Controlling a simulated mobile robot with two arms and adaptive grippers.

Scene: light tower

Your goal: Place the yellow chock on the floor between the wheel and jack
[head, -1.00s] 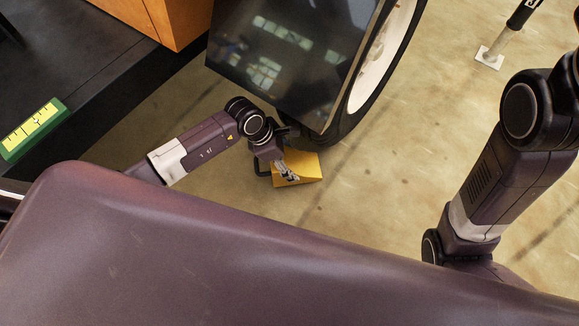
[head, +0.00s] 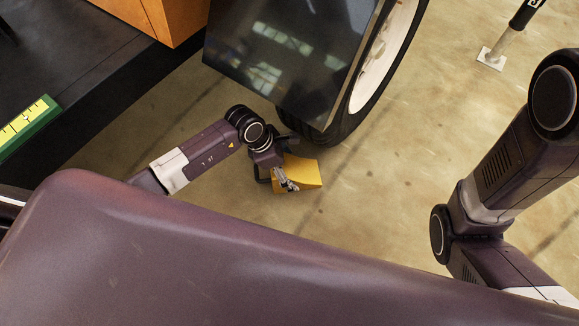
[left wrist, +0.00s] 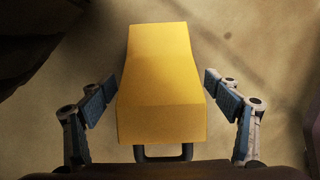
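The yellow chock (head: 303,172) is in the head view just below the wheel (head: 345,128), towards my body. My left gripper (head: 285,177) is at its left side. In the left wrist view the chock (left wrist: 161,85) lies between the two fingers (left wrist: 161,90), whose tips reach its sides; its dark handle points to the palm. The jack (head: 505,42), a dark leg with a white foot, stands on the floor at the upper right. My right gripper is out of view.
A dark glossy panel (head: 285,55) stands beside the wheel, above my left gripper. An orange cabinet (head: 170,18) and a green-and-yellow item (head: 28,125) are at the left. The floor (head: 425,135) between wheel and jack is clear.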

